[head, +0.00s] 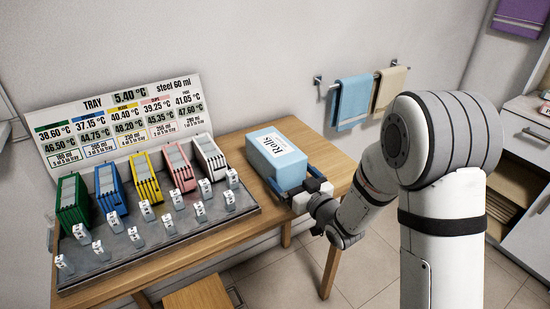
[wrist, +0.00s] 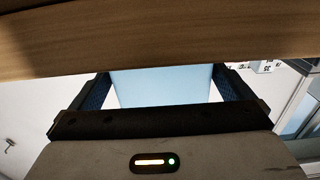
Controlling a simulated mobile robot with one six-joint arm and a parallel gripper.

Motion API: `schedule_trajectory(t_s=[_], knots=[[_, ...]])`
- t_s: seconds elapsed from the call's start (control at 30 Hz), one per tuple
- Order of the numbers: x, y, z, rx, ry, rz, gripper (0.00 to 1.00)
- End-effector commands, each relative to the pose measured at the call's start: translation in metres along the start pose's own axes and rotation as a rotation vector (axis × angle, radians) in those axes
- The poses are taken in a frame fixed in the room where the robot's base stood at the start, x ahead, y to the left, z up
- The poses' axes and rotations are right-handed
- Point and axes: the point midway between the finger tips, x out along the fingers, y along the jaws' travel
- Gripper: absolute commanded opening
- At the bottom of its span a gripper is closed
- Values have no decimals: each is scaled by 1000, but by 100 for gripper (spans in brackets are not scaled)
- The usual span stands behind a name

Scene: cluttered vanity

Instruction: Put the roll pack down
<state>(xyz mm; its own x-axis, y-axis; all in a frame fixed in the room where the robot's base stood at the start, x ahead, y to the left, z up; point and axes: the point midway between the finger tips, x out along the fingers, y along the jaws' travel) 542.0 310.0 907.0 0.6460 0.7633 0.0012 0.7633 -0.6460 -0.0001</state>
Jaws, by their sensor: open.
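The roll pack (head: 277,158) is a light blue box with a white label reading "Rolls". In the head view it rests on the right part of the wooden table (head: 318,163), right of the tray. My gripper (head: 291,190) is at the pack's near right side, low by the table top. In the wrist view the pack's pale blue face (wrist: 162,87) shows between the two dark fingers (wrist: 162,88). The fingers are open, with a gap visible on either side of the pack. The far finger is partly hidden behind the pack in the head view.
A dark metal tray (head: 160,246) with several coloured racks and small white tags fills the table's left. A sign board (head: 118,118) stands behind it. Towels (head: 351,102) hang on the wall. A wooden stool (head: 200,295) is below the front edge. Table behind the pack is clear.

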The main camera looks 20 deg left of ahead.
Motion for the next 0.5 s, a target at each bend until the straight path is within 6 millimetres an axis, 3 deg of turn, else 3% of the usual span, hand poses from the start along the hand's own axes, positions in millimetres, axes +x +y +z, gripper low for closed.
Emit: schedule_trajectory(t_s=[0.23, 0.5], knots=[[36, -2, -3, 0, -1, -1, 100], [44, 0, -2, 0, -1, 3, 100]])
